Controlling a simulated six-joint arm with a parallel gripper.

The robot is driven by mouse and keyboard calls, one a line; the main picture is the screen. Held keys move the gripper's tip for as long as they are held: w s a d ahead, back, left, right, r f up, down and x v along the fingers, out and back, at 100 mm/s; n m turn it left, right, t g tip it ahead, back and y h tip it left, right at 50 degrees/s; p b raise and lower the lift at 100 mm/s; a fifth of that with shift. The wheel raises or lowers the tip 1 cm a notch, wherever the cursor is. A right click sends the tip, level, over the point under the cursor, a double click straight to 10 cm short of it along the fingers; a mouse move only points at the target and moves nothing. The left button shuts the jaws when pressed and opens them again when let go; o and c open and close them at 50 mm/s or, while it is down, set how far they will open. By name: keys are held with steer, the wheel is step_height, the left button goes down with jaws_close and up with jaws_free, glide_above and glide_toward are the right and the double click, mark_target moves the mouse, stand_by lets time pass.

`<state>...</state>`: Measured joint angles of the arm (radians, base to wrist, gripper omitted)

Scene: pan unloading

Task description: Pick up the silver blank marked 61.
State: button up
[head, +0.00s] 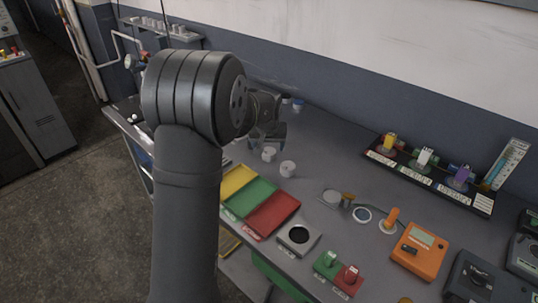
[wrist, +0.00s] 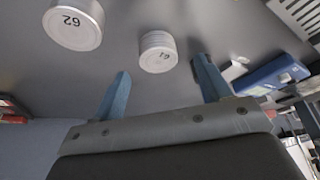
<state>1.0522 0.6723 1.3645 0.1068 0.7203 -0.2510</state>
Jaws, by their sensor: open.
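The silver blank marked 61 (wrist: 158,52) is a short ridged cylinder standing on the grey bench top. In the wrist view it lies just beyond my gripper (wrist: 161,76), between the lines of its two blue fingers. The fingers are spread wide with nothing between them. A second silver blank, marked 62 (wrist: 75,25), stands to its left. In the head view my gripper (head: 267,138) is low over the bench behind my arm, near two pale cylinders, one closer (head: 268,155) and one farther right (head: 288,168). Their marks are too small to read there.
Yellow, green and red trays (head: 270,212) lie in front of the cylinders. A blue device (wrist: 272,75) is right of the fingers in the wrist view. A rack with coloured plugs (head: 425,178) and an orange meter (head: 418,250) stand to the right.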

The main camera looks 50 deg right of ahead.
mark_target(269, 151)
steer(key=x, duration=0.3)
steer(key=shift+s+f, duration=0.1)
steer(key=shift+f, duration=0.2)
steer(key=c, duration=1.1)
steer(key=shift+c, duration=0.2)
steer(key=shift+d+r, duration=0.1)
